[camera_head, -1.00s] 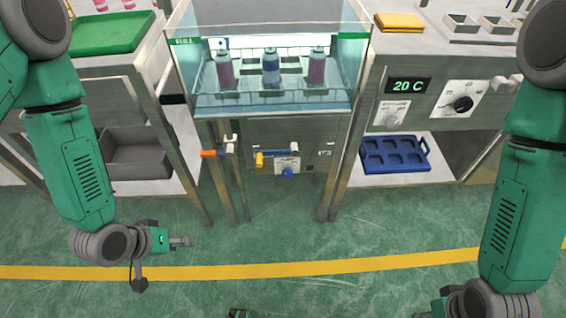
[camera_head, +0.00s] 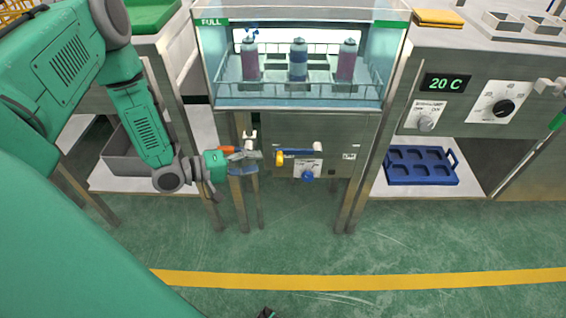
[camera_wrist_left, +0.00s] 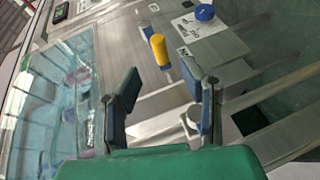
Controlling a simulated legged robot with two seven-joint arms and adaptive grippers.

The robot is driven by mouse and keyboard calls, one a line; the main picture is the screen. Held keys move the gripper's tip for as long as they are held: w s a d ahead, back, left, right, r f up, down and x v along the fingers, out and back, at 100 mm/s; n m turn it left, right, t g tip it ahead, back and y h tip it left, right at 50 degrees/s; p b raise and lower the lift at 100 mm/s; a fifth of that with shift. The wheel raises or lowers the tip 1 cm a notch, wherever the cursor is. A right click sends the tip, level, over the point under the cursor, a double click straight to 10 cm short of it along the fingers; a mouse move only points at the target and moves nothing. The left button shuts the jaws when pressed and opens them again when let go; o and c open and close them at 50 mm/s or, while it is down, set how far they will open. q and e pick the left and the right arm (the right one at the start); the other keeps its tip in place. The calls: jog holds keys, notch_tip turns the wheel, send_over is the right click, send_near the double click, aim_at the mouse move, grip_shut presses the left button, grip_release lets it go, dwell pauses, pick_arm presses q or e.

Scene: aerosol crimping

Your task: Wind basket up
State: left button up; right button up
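The wire basket (camera_head: 222,90) sits inside the clear-walled tank and holds three cans: a purple can (camera_head: 249,62), a blue can (camera_head: 298,60) and another purple can (camera_head: 346,62). Below the tank's left side is a crank with an orange handle (camera_head: 228,149) and a white hub (camera_head: 250,138). My left gripper (camera_head: 248,156) is right beside this crank; contact cannot be told. In the left wrist view the fingers (camera_wrist_left: 165,92) stand apart with nothing clearly between them. A yellow-handled lever (camera_head: 281,158) is just to its right; its yellow grip shows ahead of the fingers (camera_wrist_left: 160,50).
A blue knob (camera_head: 307,176) is under the lever. A blue tray (camera_head: 420,180) lies on the right lower shelf and a grey bin (camera_head: 122,160) on the left one. Metal legs stand close below my left gripper. The green floor in front is clear.

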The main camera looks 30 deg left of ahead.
aim_at(279, 160)
pick_arm(q)
jog(key=b+x, duration=0.2)
jog(key=x, duration=0.5)
jog(key=shift+w+f, duration=0.1)
jog(key=shift+f, duration=0.05)
jog(key=shift+w+d, duration=0.25)
jog(key=shift+w, duration=0.05)
jog(key=shift+c, duration=0.5)
grip_shut()
